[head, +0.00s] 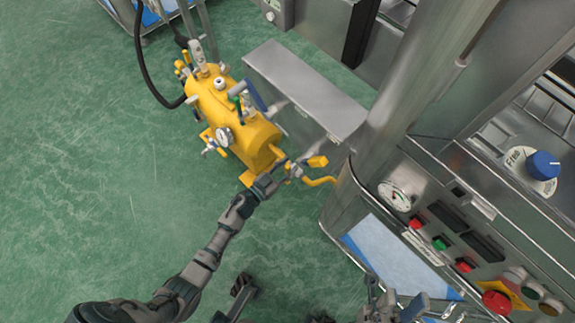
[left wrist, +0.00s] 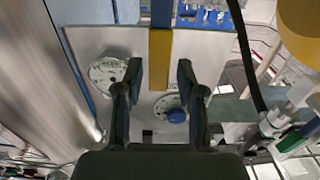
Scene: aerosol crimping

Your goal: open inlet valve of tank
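The yellow tank (head: 235,122) lies on the green floor with gauges and small valves on it. A yellow valve handle (head: 317,161) is at its lower right end, beside a curved yellow pipe (head: 320,181). My left gripper (head: 287,171) is close to this handle. In the left wrist view my left gripper (left wrist: 158,75) is open, and a yellow bar (left wrist: 160,60), apparently the handle, shows between its spread fingers with a gap on both sides. Contact cannot be told. My right gripper (head: 385,305) is partly in view at the bottom edge; its fingers are unclear.
A steel machine with a control panel (head: 450,225), a gauge (head: 395,195) and a blue knob (head: 543,165) stands to the right. A grey metal box (head: 305,88) is behind the tank. A black hose (head: 146,70) runs at the tank's left. The floor at left is clear.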

